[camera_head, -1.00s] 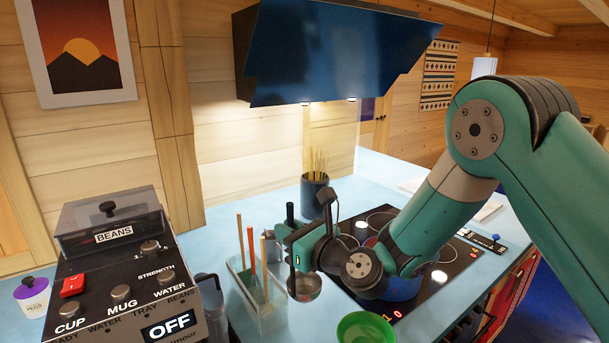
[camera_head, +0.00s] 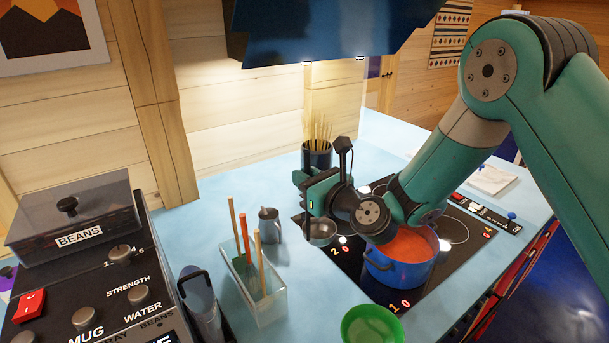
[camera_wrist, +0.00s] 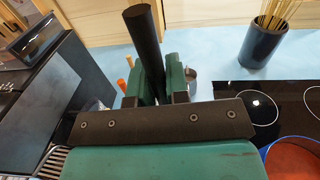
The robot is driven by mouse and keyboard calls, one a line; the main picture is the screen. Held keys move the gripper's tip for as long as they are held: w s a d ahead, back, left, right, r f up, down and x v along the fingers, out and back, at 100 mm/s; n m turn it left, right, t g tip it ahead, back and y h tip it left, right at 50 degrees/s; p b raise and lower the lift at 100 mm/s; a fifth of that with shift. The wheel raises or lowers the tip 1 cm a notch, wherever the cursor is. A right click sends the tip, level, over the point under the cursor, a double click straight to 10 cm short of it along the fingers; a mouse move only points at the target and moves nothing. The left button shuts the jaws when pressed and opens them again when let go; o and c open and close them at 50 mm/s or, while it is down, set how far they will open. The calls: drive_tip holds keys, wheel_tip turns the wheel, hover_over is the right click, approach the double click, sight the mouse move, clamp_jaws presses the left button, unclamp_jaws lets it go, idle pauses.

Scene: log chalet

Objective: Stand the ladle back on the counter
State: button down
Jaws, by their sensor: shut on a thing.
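My gripper (camera_head: 310,190) is shut on the ladle's dark handle, which stands nearly upright between the green fingers in the wrist view (camera_wrist: 160,82). The ladle's metal bowl (camera_head: 320,231) hangs below my gripper in the head view, in front of the hob's left part. The ladle's black handle (camera_wrist: 143,40) sticks up above the fingers in the wrist view.
A grey jug (camera_head: 270,224) stands behind the bin. A blue pot (camera_head: 400,274) of red soup is on the black hob (camera_head: 352,262). A green bowl (camera_head: 371,326) is at the front. A dark pot of sticks (camera_head: 317,156) stands behind my gripper. A coffee machine (camera_head: 85,255) fills the left.

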drive_tip(key=shift+d, duration=0.1)
wheel_tip(320, 180, down, 18)
drive_tip(key=b, duration=1.5)
drive_tip(key=shift+s+r, duration=0.1)
drive_tip(key=shift+f+b, duration=0.4)
drive_tip(key=shift+f, duration=0.2)
idle(0.3)
drive_tip(key=c, duration=1)
unclamp_jaws()
drive_tip(key=shift+c, duration=0.2)
drive_tip(key=shift+f, duration=0.1)
